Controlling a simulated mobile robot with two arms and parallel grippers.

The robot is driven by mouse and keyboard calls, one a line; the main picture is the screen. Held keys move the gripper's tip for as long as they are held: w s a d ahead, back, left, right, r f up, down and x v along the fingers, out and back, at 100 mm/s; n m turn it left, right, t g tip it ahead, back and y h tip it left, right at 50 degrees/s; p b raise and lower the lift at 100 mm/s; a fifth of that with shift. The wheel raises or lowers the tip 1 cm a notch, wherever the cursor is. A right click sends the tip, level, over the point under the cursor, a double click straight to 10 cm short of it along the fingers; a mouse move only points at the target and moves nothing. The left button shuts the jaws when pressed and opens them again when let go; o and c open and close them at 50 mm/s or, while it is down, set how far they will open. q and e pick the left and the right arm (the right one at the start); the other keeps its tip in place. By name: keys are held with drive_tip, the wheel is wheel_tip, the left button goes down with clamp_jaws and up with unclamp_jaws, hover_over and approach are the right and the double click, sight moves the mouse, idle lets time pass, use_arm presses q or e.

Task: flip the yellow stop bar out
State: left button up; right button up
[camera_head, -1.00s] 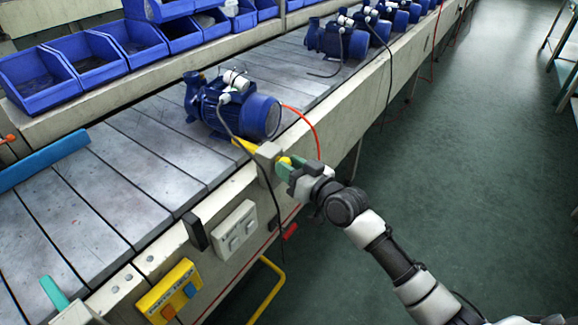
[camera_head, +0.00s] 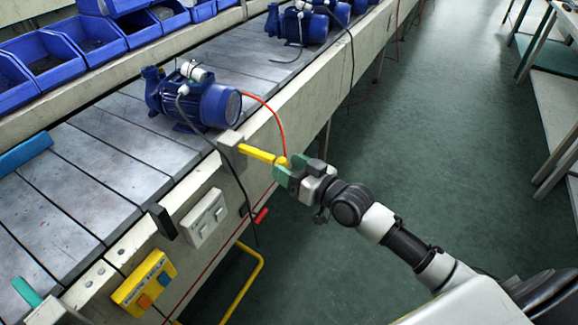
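The yellow stop bar (camera_head: 260,153) sticks out from a grey block (camera_head: 231,146) on the line's front rail, toward the aisle. It ends in a round yellow knob. No yellow shows on the belt side of the block. My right gripper (camera_head: 284,164) has green fingertips on either side of the knob and appears shut on it. The fingers partly hide the contact. A blue pump (camera_head: 212,104) stands on the belt just behind the block. My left gripper is not in view.
Several blue pumps stand farther up the line, with blue bins (camera_head: 60,58) behind. A red cable and a dark cable hang near the block. A switch box (camera_head: 206,216) and a yellow button box (camera_head: 144,283) sit on the front rail. The green aisle floor is clear.

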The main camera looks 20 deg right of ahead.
drive_tip(key=v, duration=1)
drive_tip(key=shift+s, duration=0.35)
drive_tip(key=shift+d, duration=0.1)
